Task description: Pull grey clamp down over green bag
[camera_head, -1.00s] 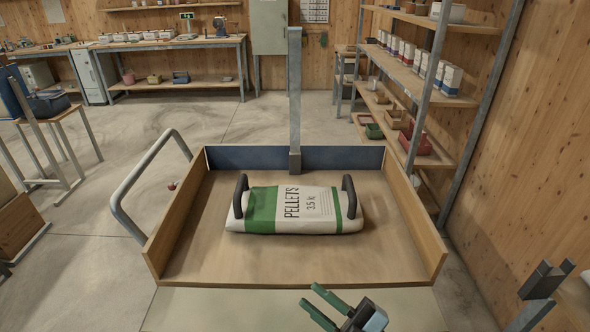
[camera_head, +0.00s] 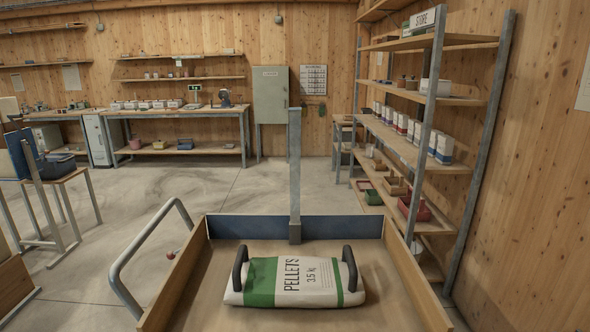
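A white bag with green bands (camera_head: 291,281), printed "PELLETS 3.5 kg", lies flat in a shallow wooden tray (camera_head: 190,272). A grey upright post (camera_head: 295,170) stands at the tray's back edge, behind the bag. I see no clamp over the bag's middle and cannot tell which grey part is the clamp.
A blue panel (camera_head: 340,227) forms the tray's back wall. A grey tubular rail (camera_head: 143,245) curves along the tray's left side. A loaded shelf rack (camera_head: 440,130) stands close on the right. Open floor (camera_head: 215,190) lies behind the tray.

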